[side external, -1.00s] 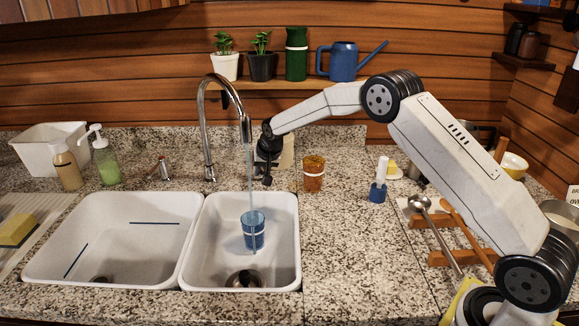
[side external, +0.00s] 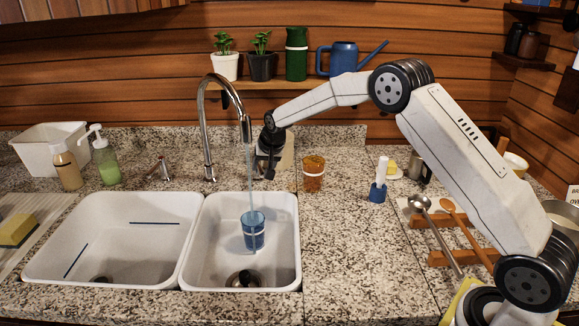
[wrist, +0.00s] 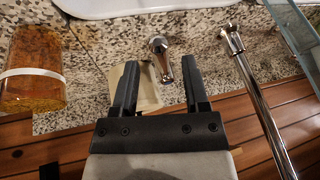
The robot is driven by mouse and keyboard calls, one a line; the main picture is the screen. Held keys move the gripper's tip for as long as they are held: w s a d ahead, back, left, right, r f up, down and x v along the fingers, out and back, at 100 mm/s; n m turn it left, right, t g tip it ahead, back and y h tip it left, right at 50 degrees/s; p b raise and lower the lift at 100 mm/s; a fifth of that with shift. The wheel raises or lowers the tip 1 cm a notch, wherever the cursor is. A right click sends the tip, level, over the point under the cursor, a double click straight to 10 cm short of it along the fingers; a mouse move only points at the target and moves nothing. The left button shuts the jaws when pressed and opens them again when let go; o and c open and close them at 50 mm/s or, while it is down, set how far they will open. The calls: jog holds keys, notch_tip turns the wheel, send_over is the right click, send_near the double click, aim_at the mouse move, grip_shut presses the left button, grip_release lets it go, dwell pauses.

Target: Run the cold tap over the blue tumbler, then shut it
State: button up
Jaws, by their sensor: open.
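The blue tumbler (side external: 254,240) stands upright in the right sink basin (side external: 290,235). A stream of water (side external: 250,180) runs from the chrome spout (side external: 202,120) down into it. My gripper (side external: 268,172) is open just right of the spout, above the counter behind the right basin. In the wrist view a chrome tap handle (wrist: 163,58) shows between the tips of my open gripper (wrist: 159,65), apparently without touching them. This handle is hidden by my gripper in the side view. The other tap handle (side external: 162,168) stands left of the spout.
An amber jar (side external: 313,175) stands right of my gripper, and a cream object (side external: 287,155) is behind it. A blue holder (side external: 377,192) stands farther right. Soap bottles (side external: 106,160) are at left. The left basin (side external: 110,235) is empty.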

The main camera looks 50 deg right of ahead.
jog(key=shift+v, duration=2.6)
jog(key=shift+s+d, duration=0.1)
grip_shut()
jog(key=s+d+n+t+y, duration=0.2)
jog(key=s+d, duration=0.3)
jog(key=d, duration=0.3)
jog(key=shift+d+f+t+y, duration=0.2)
jog(key=shift+d+t+y, duration=0.1)
jog(key=shift+d+y, duration=0.15)
